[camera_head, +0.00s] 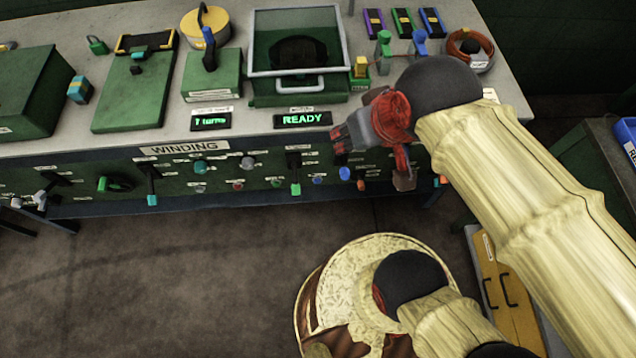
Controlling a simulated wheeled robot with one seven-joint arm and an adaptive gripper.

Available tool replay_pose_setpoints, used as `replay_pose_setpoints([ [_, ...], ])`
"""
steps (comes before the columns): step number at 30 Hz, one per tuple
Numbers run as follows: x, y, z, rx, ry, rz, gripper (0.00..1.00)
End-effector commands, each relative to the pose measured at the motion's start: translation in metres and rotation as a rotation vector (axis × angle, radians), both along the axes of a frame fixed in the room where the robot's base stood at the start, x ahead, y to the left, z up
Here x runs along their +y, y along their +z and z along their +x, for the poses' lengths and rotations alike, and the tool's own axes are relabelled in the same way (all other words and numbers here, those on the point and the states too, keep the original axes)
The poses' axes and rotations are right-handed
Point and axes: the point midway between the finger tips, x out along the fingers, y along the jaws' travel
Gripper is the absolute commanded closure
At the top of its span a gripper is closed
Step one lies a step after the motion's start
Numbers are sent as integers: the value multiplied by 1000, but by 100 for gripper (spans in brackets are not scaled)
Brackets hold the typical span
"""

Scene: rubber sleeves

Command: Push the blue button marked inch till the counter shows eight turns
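The counter display (211,121) on the bench top shows green digits that look like "7 turns"; the first digit is small and hard to read. A blue button (344,173) sits on the green front panel, just below my gripper (348,138). A smaller blue knob or button (317,180) is to its left. The labels are too small to read, so I cannot tell which one is marked inch. My gripper, red and dark grey, is in front of the panel's right part and hides some of it. Contact with a button is not visible, and its finger opening is unclear.
A second display (302,119) reads "READY". A glass-lidded green box (297,55) stands behind. The floor in front (150,270) is clear.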

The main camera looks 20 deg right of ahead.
Motion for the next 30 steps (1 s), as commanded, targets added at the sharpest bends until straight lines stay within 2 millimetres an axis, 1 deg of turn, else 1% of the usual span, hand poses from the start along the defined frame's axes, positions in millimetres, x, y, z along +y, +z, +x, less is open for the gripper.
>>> replay_pose_setpoints([
  [2, 0, 0, 0, 0, 0, 0, 68],
  [19, 0, 0, 0, 0, 0, 0, 100],
  [30, 0, 0, 0, 0, 0, 0, 100],
])
